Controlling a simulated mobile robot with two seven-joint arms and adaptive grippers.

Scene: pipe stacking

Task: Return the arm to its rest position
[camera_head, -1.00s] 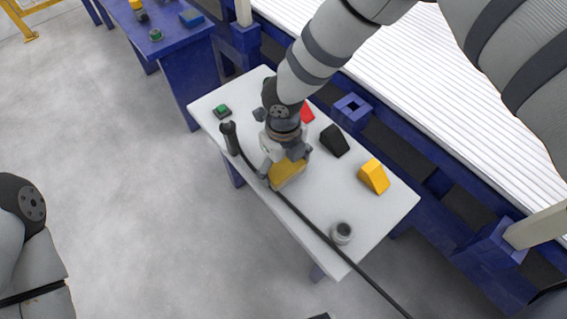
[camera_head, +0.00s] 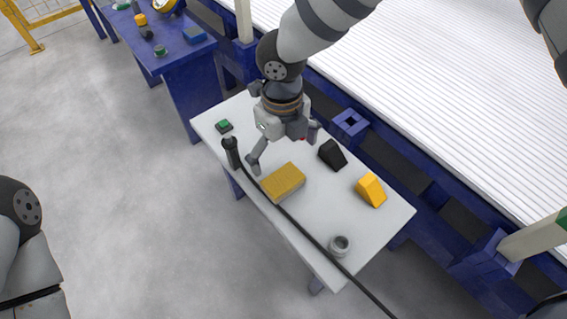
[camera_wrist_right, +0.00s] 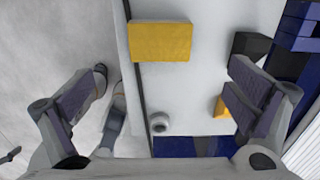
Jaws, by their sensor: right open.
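My right arm comes down from the top in the head view. Its gripper (camera_head: 284,148) is open and empty above the white table (camera_head: 320,215), with its fingers spread wide. A yellow block (camera_head: 284,181) lies on the table just below and apart from the fingers. The right wrist view shows the open fingers (camera_wrist_right: 163,85) at both sides and the yellow block (camera_wrist_right: 160,42) beyond them. At the head view's left edge only part of my left arm (camera_head: 25,240) shows; its gripper is out of view.
A black wedge (camera_head: 332,154), an orange wedge (camera_head: 371,190), a grey ring (camera_head: 340,246), a green button (camera_head: 224,126) and an upright black handle (camera_head: 231,153) stand on the table. A dark cable or bar (camera_head: 300,225) runs along its front edge. A blue bench (camera_head: 170,65) stands behind left.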

